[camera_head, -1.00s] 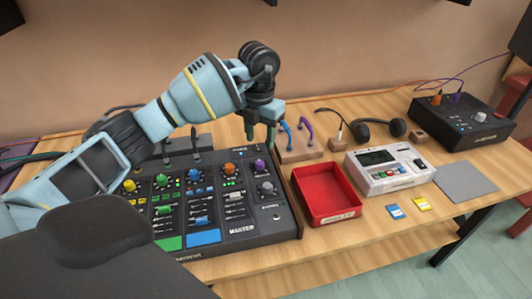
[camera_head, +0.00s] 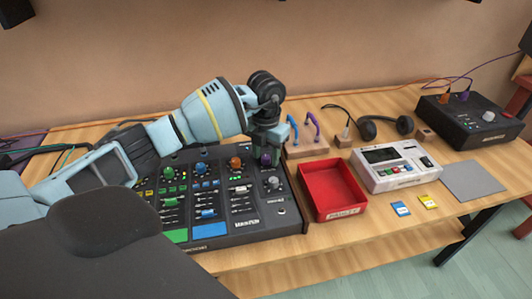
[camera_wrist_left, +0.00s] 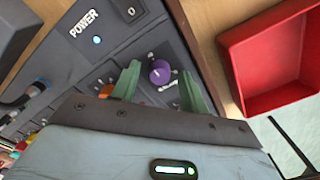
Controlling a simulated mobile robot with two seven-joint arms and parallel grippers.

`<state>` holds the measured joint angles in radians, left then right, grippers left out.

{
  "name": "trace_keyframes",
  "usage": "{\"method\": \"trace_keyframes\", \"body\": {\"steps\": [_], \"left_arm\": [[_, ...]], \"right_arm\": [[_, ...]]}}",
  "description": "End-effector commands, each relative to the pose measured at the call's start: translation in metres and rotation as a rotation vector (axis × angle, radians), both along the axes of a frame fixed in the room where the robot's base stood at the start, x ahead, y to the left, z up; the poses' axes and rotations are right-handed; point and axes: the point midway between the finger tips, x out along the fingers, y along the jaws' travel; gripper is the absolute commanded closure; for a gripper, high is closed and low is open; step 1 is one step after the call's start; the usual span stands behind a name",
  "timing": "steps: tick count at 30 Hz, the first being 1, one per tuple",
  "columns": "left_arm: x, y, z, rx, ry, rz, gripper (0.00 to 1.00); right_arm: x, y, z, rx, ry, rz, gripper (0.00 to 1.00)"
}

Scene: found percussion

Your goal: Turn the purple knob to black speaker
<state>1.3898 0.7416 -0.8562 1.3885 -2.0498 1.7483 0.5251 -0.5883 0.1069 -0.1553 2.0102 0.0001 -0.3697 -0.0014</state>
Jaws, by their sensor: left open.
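The purple knob (camera_head: 266,160) is at the upper right of the black mixer (camera_head: 262,226), partly hidden by my left gripper in the head view. In the left wrist view the purple knob (camera_wrist_left: 160,72) shows a pale pointer line and lies between the two green fingers. My left gripper (camera_head: 266,149) is open, pointing down over the knob, with a gap on each side of it. The same gripper (camera_wrist_left: 158,71) shows in the wrist view. A black object (camera_head: 12,14), perhaps a speaker, is cut off at the top left. My right gripper is not seen.
An orange knob (camera_head: 235,162) is left of the purple one and a grey knob (camera_head: 273,183) is in front. A red tray (camera_head: 333,211) stands right of the mixer. A white device (camera_head: 395,183) and a black box (camera_head: 460,137) with cables are further right.

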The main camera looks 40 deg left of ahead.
Motion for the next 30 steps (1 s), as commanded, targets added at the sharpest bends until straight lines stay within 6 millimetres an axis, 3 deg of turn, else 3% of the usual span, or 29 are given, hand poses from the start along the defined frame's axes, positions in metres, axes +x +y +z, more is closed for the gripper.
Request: {"method": "trace_keyframes", "body": {"steps": [2,12,22,30], "left_arm": [[0.0,0.0,0.0,0.0,0.0,0.0,0.58],[0.0,0.0,0.0003,0.0,0.0,0.0,1.0],[0.0,0.0004,0.0005,0.001,0.0,-0.053,1.0],[0.0001,0.0007,0.0007,0.001,0.0,-0.233,1.0]], "right_arm": [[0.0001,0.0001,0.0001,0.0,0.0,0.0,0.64],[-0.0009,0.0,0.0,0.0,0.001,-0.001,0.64],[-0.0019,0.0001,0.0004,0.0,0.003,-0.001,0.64],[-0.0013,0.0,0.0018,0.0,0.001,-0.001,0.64]]}}
